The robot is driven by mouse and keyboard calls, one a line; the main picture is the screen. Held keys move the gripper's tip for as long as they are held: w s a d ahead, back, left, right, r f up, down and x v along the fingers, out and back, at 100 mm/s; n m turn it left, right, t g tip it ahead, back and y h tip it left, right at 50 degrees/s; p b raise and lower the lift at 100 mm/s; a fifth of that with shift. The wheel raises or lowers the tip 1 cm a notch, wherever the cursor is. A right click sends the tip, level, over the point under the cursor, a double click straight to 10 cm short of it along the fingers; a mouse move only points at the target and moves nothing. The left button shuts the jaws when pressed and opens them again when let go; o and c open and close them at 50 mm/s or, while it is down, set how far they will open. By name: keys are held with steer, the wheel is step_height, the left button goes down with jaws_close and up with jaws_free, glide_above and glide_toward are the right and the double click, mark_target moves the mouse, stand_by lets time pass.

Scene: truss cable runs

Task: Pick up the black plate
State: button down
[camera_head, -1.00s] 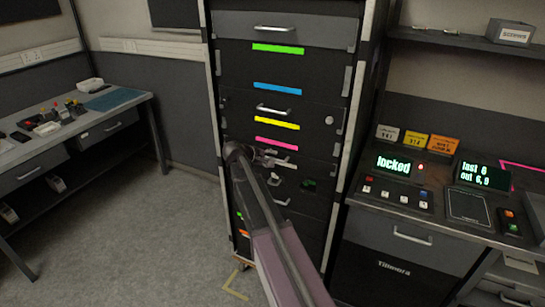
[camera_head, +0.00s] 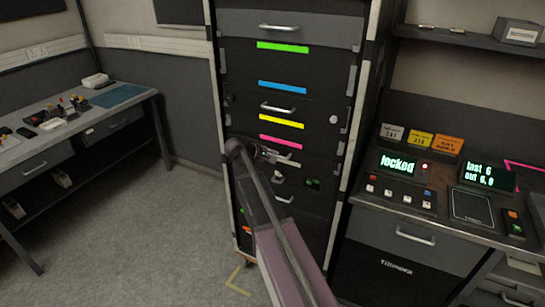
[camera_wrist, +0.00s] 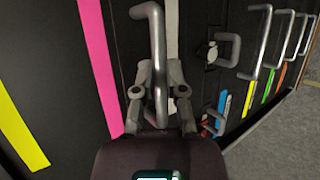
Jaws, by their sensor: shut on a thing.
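Several black plates fill the tall rack in the head view, marked with coloured strips. One black plate (camera_head: 247,136) carries a pink strip (camera_head: 281,142), which also shows at left in the wrist view (camera_wrist: 100,65). I cannot tell for sure which plate the task names. My gripper (camera_head: 280,157) is in front of the rack, just below the pink strip. In the wrist view my gripper (camera_wrist: 158,85) is shut on a silver U-shaped handle (camera_wrist: 158,45), which runs between its fingers. Where the handle meets its plate is partly hidden.
A control desk (camera_head: 430,220) with a "locked" display (camera_head: 397,163) stands close at right. A workbench (camera_head: 75,125) with small items stands at left. Other handles (camera_wrist: 228,48) lie close to my gripper on the right in the wrist view. The floor (camera_head: 180,235) at left is clear.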

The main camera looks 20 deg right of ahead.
steer(key=p+v, duration=0.6)
steer(key=v, duration=0.9)
steer(key=shift+s+a+f, duration=0.25)
steer(key=shift+r+p, duration=0.9)
steer(key=shift+p, duration=0.25)
steer(key=shift+s+a, duration=0.15)
steer(key=s+a, duration=0.4)
steer(key=a, duration=0.1)
stand_by(1.6)
steer(key=shift+a, duration=0.1)
steer(key=shift+p, duration=0.35)
stand_by(0.7)
steer(key=shift+r, duration=0.1)
stand_by(0.4)
